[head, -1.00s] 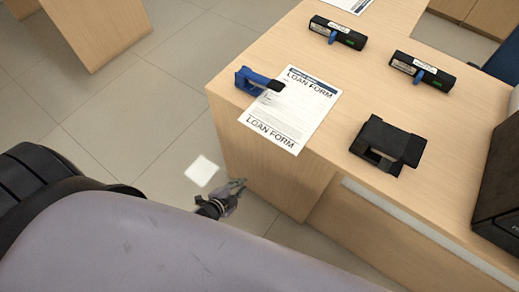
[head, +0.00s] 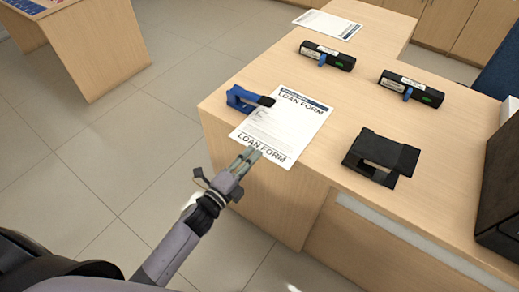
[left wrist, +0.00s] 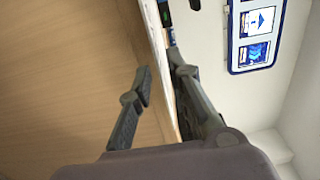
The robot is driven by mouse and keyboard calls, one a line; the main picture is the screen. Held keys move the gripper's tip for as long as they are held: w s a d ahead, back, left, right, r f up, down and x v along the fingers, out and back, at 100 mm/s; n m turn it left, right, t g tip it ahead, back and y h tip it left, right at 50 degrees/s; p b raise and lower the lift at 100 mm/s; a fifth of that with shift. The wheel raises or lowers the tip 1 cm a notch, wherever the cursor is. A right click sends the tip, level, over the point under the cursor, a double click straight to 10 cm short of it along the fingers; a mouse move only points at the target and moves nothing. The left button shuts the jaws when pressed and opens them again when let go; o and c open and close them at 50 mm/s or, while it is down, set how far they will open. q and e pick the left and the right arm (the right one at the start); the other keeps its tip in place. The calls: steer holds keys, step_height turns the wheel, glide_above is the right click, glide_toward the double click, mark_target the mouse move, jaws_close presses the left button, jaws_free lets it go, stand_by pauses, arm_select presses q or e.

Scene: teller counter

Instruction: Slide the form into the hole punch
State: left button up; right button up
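The loan form (head: 285,122) lies flat on the counter, its near edge at the counter's front edge and seeming to jut slightly past it. The black hole punch (head: 382,152), a block with a bridged slot, stands apart to the form's right. My left gripper (head: 248,157) is at the form's near edge, in front of the counter. In the left wrist view its two fingers (left wrist: 160,66) are parted, with the counter's edge showing between them. I cannot tell whether the fingers straddle the paper. My right gripper is not in view.
A blue and black tool (head: 245,98), perhaps a stapler, sits by the form's left edge. Two black devices (head: 327,55) (head: 411,88) lie farther back, and another sheet (head: 328,24) beyond. A dark box (head: 500,185) stands at right. The counter (head: 330,135) is bare between form and punch.

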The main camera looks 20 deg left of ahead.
mark_target(268, 140)
arm_select(q)
steer(key=shift+x, duration=1.75)
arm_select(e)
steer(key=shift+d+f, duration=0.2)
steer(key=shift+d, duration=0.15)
arm_select(q)
steer(key=c, duration=0.4)
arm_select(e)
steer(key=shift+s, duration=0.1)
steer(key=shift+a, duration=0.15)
